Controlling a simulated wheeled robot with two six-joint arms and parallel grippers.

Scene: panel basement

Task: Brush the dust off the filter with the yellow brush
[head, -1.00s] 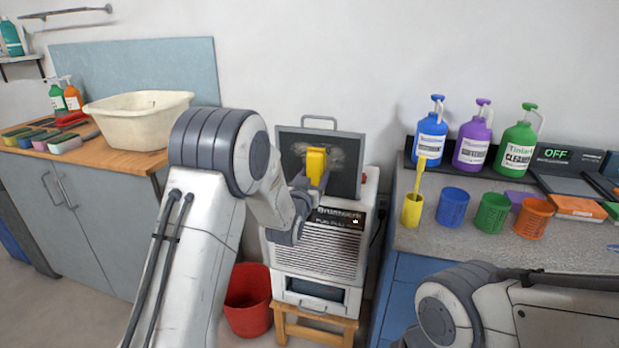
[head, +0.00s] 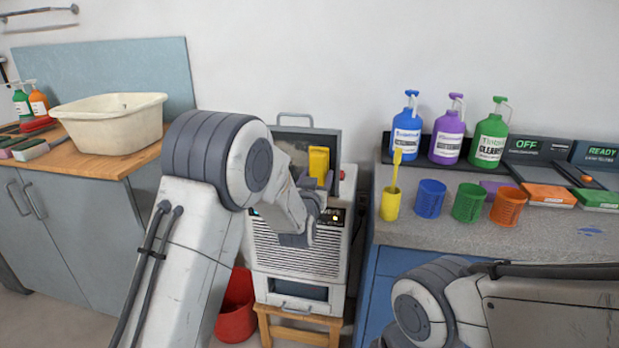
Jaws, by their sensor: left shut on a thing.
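The filter (head: 328,143) is a dark framed panel with a grey handle on top, upright on the grey machine (head: 345,225). A pale dust patch (head: 298,155) shows on it left of the brush. My left gripper (head: 314,185) is shut on the yellow brush (head: 319,162) and holds it in front of the filter's right part. I cannot tell whether the brush touches it. My left arm hides the filter's lower left part. My right arm crosses the lower right corner; its gripper is out of view.
A grey counter (head: 540,235) on the right holds several colored cups, three jugs and a yellow cup (head: 390,204) with a yellow tool. A cream basin (head: 108,122) stands on the left wooden counter. A red bucket (head: 237,310) is on the floor beside the machine's stool (head: 300,332).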

